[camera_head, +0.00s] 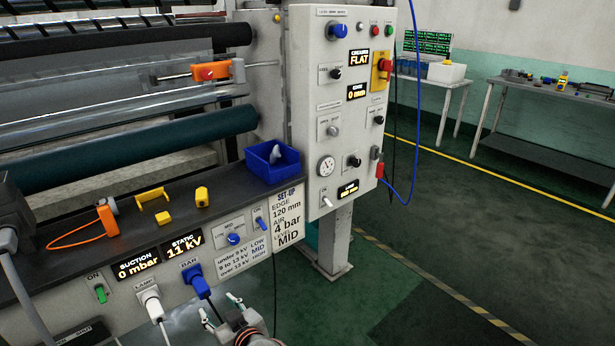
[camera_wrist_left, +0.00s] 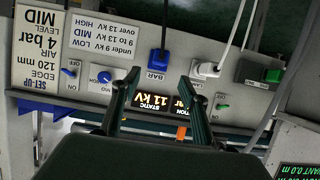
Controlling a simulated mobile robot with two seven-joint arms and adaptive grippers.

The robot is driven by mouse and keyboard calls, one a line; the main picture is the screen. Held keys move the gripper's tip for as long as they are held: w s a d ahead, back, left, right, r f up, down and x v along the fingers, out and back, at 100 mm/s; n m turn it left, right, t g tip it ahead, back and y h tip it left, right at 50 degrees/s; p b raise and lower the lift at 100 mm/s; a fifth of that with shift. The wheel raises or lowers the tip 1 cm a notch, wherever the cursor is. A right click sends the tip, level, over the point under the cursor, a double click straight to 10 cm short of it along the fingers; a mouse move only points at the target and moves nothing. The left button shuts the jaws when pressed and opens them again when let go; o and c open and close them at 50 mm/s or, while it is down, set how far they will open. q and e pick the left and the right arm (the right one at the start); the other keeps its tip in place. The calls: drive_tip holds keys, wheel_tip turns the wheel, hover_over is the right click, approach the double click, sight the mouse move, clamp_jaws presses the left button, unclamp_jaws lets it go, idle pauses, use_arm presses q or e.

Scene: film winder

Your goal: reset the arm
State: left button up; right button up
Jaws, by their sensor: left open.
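My left gripper (camera_head: 221,306) is at the bottom middle of the head view, in front of the machine's lower panel. Its two fingers are apart with nothing between them. In the left wrist view the open fingers (camera_wrist_left: 160,80) point at the panel, which appears upside down. Between and behind them the STATIC display (camera_wrist_left: 156,101) reads 11 kV. The blue BAR plug (camera_head: 200,282) is just left of the gripper in the head view, apart from it. The white LAMP plug (camera_head: 150,301) is farther left. My right gripper is not in view.
A dark shelf (camera_head: 130,232) holds a blue bin (camera_head: 272,163), yellow pieces and an orange tool with a cord. A grey control cabinet (camera_head: 338,120) with knobs and displays stands right of it. The green floor (camera_head: 440,230) to the right is clear.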

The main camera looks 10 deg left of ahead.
use_arm(q)
drive_tip(key=s+d+r+m+t+h, duration=0.2)
drive_tip(key=d+r+m+t+h, duration=0.3)
drive_tip(key=r+t, duration=0.6)
drive_tip(key=s+d+f+m+h+p, duration=0.1)
drive_tip(key=s+d+f+m+h, duration=0.35)
drive_tip(key=d+m+h, duration=0.35)
drive_tip(key=s+a+f+m+g+p, duration=0.1)
drive_tip(key=s+a+f+g, duration=0.1)
drive_tip(key=s+f+g, duration=0.7)
drive_tip(key=s+f, duration=0.5)
drive_tip(key=f, duration=0.2)
drive_tip(key=shift+s+f, duration=0.15)
drive_tip(key=shift+f, duration=0.05)
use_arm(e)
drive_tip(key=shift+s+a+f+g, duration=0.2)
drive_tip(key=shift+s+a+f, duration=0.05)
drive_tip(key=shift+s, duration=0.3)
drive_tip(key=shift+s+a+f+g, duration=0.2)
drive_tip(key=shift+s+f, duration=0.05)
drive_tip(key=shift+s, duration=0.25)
use_arm(q)
drive_tip(key=shift+d, duration=0.1)
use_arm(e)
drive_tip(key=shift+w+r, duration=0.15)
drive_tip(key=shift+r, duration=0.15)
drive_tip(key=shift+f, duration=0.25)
